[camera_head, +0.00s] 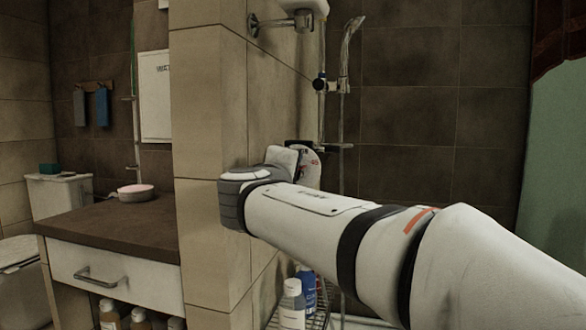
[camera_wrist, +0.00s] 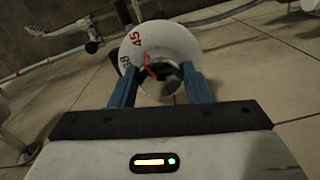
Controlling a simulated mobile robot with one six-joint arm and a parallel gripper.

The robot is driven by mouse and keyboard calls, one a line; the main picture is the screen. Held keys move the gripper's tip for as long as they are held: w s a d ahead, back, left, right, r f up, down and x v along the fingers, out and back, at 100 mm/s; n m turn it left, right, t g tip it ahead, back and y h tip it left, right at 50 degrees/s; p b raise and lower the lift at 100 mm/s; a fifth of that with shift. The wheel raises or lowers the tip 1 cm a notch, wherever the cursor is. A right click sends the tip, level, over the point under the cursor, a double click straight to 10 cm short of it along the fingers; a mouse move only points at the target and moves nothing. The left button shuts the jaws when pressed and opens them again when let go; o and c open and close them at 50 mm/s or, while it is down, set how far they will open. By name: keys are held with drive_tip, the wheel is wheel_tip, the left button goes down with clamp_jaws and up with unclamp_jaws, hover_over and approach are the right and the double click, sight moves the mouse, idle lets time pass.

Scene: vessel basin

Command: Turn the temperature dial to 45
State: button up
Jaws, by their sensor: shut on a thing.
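The temperature dial (camera_wrist: 165,42) is a white round disc in the wrist view, with a red "45" near its upper left edge and a dark "38" below that. My gripper (camera_wrist: 160,76) has its two blue fingers shut on the dial's middle knob, which they partly hide. A small red mark shows beside the knob, but I cannot tell which number it lines up with. In the head view the dial (camera_head: 311,163) shows as a white and red sliver at the pillar wall, mostly hidden behind my wrist.
A shower pipe with a hand shower (camera_head: 350,40) rises beside the dial. A tiled pillar (camera_head: 208,150) stands left of my wrist. A dark-topped counter (camera_head: 120,222) is further left. Bottles (camera_head: 292,303) stand on a low rack below my arm.

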drive_tip(key=shift+r, duration=0.35)
drive_tip(key=o, duration=0.6)
drive_tip(key=shift+a, duration=0.1)
drive_tip(key=o, duration=0.4)
drive_tip(key=shift+w+f, duration=0.15)
drive_tip(key=shift+f, duration=0.1)
drive_tip(key=s+a+p, duration=0.1)
drive_tip(key=s, duration=0.7)
drive_tip(key=shift+a+p, duration=0.25)
drive_tip(key=shift+p, duration=0.15)
drive_tip(key=shift+w, duration=0.1)
